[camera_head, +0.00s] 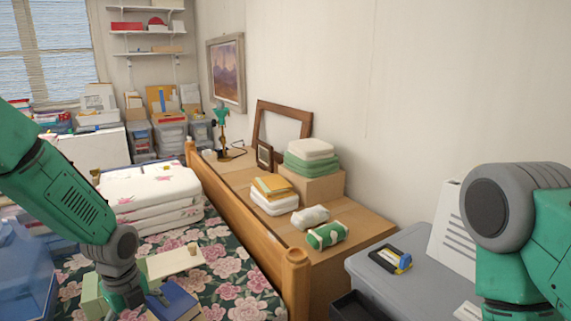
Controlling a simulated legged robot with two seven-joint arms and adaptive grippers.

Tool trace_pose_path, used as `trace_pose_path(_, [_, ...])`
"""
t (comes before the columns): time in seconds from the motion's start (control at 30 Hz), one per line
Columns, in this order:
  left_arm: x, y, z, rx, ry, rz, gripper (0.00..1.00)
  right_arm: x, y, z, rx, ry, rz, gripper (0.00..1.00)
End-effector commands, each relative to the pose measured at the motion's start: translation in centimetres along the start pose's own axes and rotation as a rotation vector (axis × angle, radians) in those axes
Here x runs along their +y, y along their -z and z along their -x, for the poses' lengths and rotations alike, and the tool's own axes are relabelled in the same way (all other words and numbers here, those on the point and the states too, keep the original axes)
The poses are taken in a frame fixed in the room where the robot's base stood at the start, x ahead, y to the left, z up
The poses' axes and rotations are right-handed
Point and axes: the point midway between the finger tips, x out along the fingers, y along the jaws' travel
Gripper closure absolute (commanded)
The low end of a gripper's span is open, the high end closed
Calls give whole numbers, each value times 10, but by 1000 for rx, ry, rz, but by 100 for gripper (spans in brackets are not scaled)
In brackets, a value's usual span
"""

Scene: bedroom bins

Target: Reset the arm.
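My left arm is green and reaches in from the left in the head view. Its dark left gripper (135,303) points down over the flowered bed, beside a blue book (178,303) and a green box (92,297). The fingertips are small and dark, so I cannot tell whether they are open, or whether they touch anything. My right arm shows only as a green and grey joint at the right edge; its gripper is out of view.
A grey lidded bin (415,285) stands at the lower right, with a yellow and blue item (392,258) on top. Folded bedding (150,190) lies on the bed.

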Motion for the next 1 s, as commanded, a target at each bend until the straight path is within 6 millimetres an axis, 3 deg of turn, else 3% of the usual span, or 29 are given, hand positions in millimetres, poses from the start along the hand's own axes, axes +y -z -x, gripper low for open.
trace_pose_path(0.27, [17,28,-33,24,7,221,0,0,1,2,3,0,0,20])
trace_pose_path(0.57, [55,76,-78,53,14,630,0,0,1,6,2,0,0,20])
trace_pose_path(0.67, [78,99,-96,63,12,845,0,0,1,8,2,0,0,20])
trace_pose_path(0.8, [127,140,-118,66,5,1259,0,0,1,12,2,0,0,20])
trace_pose_path(1.0, [194,181,-124,40,22,1807,0,0,2,16,2,0,0,20])
